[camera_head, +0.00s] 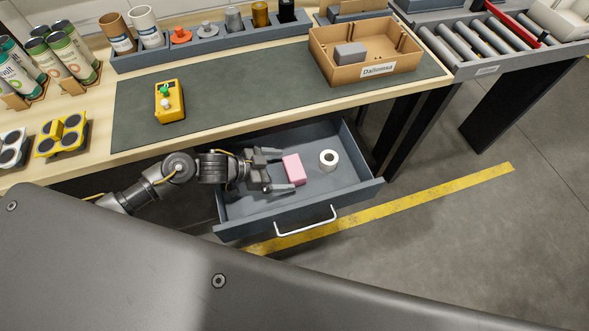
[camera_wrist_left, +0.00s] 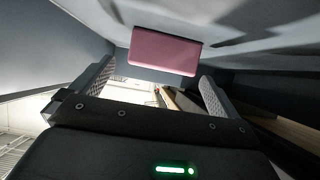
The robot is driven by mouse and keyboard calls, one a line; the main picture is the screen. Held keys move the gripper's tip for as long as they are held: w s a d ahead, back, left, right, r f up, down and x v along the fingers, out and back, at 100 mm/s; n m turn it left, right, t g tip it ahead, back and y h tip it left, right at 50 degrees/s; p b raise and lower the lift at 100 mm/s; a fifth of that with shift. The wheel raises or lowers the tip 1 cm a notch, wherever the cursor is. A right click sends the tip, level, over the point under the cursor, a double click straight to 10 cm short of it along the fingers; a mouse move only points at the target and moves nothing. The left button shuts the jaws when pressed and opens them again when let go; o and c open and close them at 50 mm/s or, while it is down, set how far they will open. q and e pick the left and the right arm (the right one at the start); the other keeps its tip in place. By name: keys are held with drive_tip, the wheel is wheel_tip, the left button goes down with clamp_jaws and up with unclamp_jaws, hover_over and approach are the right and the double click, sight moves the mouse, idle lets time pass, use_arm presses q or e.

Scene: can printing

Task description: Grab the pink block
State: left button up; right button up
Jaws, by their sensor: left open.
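The pink block (camera_head: 293,169) lies in the open grey drawer (camera_head: 340,196) under the table. My left gripper (camera_head: 284,171) reaches into the drawer from the left and is open, with its fingers pointing at the block. In the left wrist view the pink block (camera_wrist_left: 164,51) shows just beyond the fingertips of the left gripper (camera_wrist_left: 158,75), roughly centred between them. I cannot tell whether the fingers touch it. My right gripper is not in view.
A white ring-shaped roll (camera_head: 328,159) lies in the drawer right of the block. The drawer's front has a white handle (camera_head: 306,222). The table edge overhangs the drawer's back. On the table are a yellow button box (camera_head: 169,101) and a brown box (camera_head: 337,76) holding a grey block.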

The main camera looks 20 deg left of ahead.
sight(293, 167)
use_arm(q)
drive_tip(key=shift+w+r+p+x, duration=0.1)
drive_tip(key=shift+p+x, duration=0.15)
drive_tip(key=shift+x, duration=1.05)
drive_tip(key=shift+w+r+p+x, duration=0.1)
drive_tip(key=shift+p+x, duration=0.15)
drive_tip(key=shift+x, duration=1.05)
drive_tip(key=c, duration=0.9)
drive_tip(key=shift+r, duration=0.15)
